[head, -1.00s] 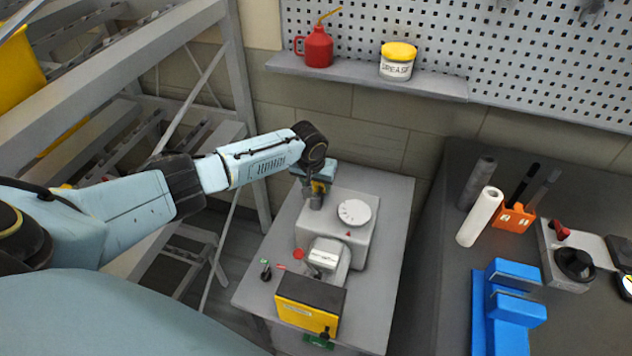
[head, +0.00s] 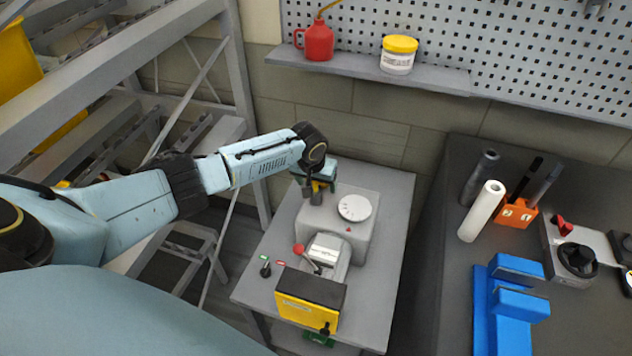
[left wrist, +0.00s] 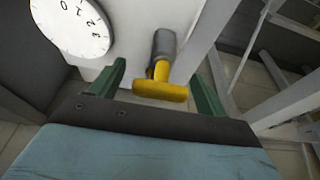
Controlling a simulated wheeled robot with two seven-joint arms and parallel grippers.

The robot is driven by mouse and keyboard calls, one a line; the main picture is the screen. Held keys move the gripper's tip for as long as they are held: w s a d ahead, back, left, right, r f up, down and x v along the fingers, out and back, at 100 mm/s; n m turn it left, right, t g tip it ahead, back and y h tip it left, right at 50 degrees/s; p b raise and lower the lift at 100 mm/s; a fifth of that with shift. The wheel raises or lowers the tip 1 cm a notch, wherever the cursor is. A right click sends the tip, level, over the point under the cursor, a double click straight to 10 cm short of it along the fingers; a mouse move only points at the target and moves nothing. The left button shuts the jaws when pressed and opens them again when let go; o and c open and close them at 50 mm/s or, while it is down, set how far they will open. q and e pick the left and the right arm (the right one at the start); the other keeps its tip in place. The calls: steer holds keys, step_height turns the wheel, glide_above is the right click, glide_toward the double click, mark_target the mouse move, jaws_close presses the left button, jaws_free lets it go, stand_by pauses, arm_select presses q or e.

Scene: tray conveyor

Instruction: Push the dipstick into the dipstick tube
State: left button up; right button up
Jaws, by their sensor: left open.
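The dipstick has a yellow T-shaped handle (left wrist: 160,91), seen close in the left wrist view. Its short yellow stem runs into the mouth of the grey dipstick tube (left wrist: 164,44). A short length of stem shows between handle and tube. My left gripper (left wrist: 158,70) is open, with one green finger on each side of the handle and a gap on both sides. In the head view my left gripper (head: 319,183) is over the back left of the grey machine, partly hiding the dipstick and tube (head: 315,198). My right gripper is not in view.
The grey machine (head: 368,232) has a white dial (head: 354,208), a red-knobbed lever (head: 299,249) and a yellow-and-black box (head: 308,310) in front. A metal rack (head: 238,70) stands close on the left. A dark bench (head: 430,290) with tools is on the right.

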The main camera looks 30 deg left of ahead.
arm_select(q)
steer(key=shift+s+r, duration=0.1)
steer(key=shift+r, duration=0.45)
steer(key=p+v, duration=0.2)
steer(key=v, duration=1)
steer(key=shift+d+r, duration=0.1)
steer(key=shift+r, duration=0.05)
